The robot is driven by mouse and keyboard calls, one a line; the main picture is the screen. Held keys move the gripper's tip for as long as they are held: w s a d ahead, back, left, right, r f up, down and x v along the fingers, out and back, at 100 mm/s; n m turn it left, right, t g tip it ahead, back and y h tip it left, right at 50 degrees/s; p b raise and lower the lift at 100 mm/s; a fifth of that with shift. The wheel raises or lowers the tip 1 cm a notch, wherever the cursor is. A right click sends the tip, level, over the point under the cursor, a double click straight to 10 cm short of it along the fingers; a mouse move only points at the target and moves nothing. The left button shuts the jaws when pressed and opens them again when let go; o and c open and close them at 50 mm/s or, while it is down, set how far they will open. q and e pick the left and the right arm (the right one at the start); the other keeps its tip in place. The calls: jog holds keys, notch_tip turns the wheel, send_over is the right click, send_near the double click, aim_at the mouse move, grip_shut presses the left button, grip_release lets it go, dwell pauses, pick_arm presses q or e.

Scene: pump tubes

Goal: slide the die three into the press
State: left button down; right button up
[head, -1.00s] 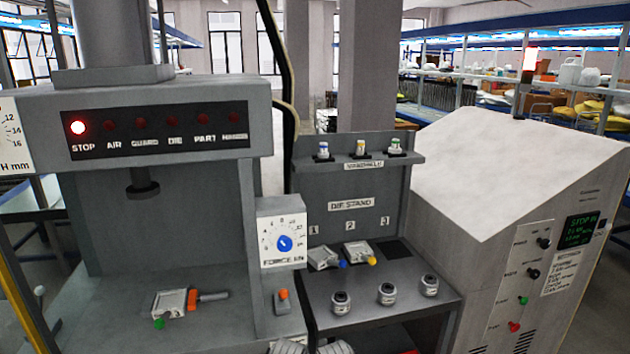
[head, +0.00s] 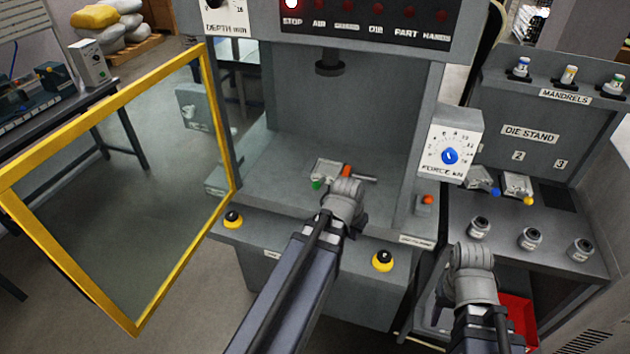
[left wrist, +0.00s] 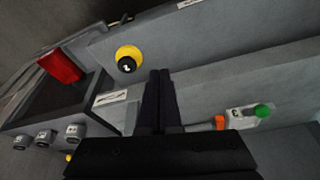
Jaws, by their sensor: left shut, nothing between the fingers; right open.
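The die with the green knob (head: 326,169) lies on the press bed (head: 270,165), beside an orange-handled clamp (head: 346,171). I cannot read a number on it. It also shows in the left wrist view (left wrist: 240,118). My left gripper (left wrist: 160,76) is shut and empty, apart from the die; in the head view its wrist covers the front of the bed near the clamp. My right gripper (head: 441,303) is low in front of the die stand (head: 530,133), open, its fingers mostly hidden. Two other dies, with blue (head: 481,179) and yellow (head: 517,186) knobs, sit on the stand; place three is bare.
A yellow-framed guard door (head: 122,325) stands open at the left. Two yellow-ringed buttons (head: 233,219) (head: 382,260) are on the press front. A force dial box (head: 450,150) juts out at the right. Several cylinders (head: 530,238) stand on the shelf. The STOP lamp (head: 291,3) is lit.

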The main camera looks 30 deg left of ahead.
aim_at(316, 189)
pick_arm(q)
jog(key=w+a+r+n+t+p, duration=0.1)
jog(key=a+r, duration=0.1)
jog(key=a, duration=0.3)
jog(key=a+r+n+t+y+p, duration=0.1)
jog(key=a+r, duration=0.1)
jog(key=a, duration=0.4)
jog(key=w+a+r+n+p, duration=0.1)
jog(key=a+r, duration=0.2)
jog(key=a, duration=0.2)
jog(key=shift+t, duration=0.3)
jog(key=w+a+f+b, duration=0.1)
jog(key=w+f+b, duration=0.1)
jog(key=f, duration=0.1)
jog(key=w+a+f+b, duration=0.1)
jog(key=w+f+b, duration=0.2)
jog(key=w+a+f+b, duration=0.1)
jog(key=w+f+b, duration=0.2)
jog(key=shift+w, duration=0.15)
jog(key=shift+w, duration=0.1)
jog(key=shift+w+a, duration=0.25)
jog(key=shift+w, duration=0.6)
jog(key=shift+s+d, duration=0.1)
jog(key=shift+s, duration=0.1)
